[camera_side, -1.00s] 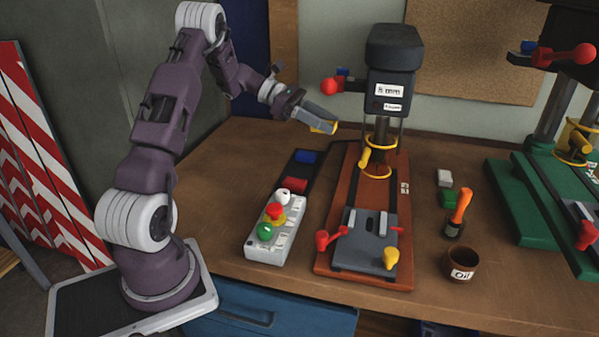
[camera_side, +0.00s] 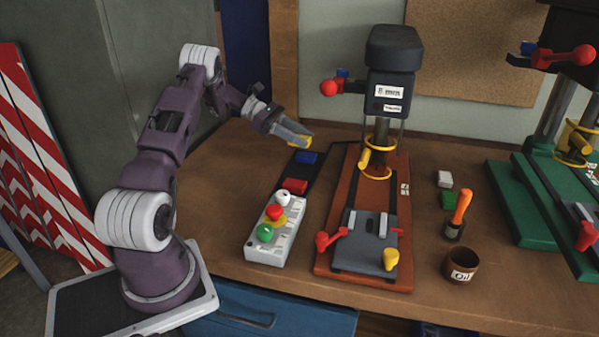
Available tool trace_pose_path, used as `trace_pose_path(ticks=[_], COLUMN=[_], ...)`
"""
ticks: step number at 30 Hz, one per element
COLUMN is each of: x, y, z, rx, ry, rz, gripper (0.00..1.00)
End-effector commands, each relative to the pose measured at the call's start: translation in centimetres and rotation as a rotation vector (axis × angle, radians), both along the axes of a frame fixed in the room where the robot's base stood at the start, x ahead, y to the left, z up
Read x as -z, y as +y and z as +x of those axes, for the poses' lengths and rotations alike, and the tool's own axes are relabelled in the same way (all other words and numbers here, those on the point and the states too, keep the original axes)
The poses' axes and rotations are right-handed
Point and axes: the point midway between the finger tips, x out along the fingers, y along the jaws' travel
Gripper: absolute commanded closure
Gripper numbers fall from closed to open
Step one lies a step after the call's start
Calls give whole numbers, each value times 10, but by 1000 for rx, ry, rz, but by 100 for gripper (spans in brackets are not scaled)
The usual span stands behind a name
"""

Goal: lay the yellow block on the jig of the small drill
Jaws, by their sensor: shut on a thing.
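My gripper (camera_side: 302,139) is shut on the yellow block (camera_side: 299,143), which shows as a small yellow piece between the fingertips. It is just above and behind the blue block on the dark strip, left of the small drill; I cannot tell whether it touches the strip. The small drill (camera_side: 392,80) stands on a brown-red base, with a yellow ring guard around its spindle. Its grey jig (camera_side: 365,250) lies at the front of that base, with two light upright pieces, a red handle and a yellow knob. The jig holds no block.
A blue block (camera_side: 307,158) and a red block (camera_side: 294,185) lie on the dark strip. A button box (camera_side: 274,235) stands before them. Right of the drill are white (camera_side: 444,179) and green (camera_side: 448,200) blocks, an orange-handled brush (camera_side: 461,208), an oil pot (camera_side: 460,268) and a large green drill base (camera_side: 520,205).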

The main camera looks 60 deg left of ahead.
Motion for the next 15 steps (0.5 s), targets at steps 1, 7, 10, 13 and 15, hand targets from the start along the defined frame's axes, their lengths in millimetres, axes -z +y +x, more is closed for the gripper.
trace_pose_path(ticks=[1, 7, 10, 13, 15], x=[12, 49, 71, 87, 91], y=[0, -1, -1, 0, 0], z=[0, 0, 0, 0, 0], rx=[0, 1, 0, 1, 0], ry=[4, 3, 4, 1, -1], rz=[-3, -2, -2, -1, 1], gripper=[100, 100, 100, 100, 100])
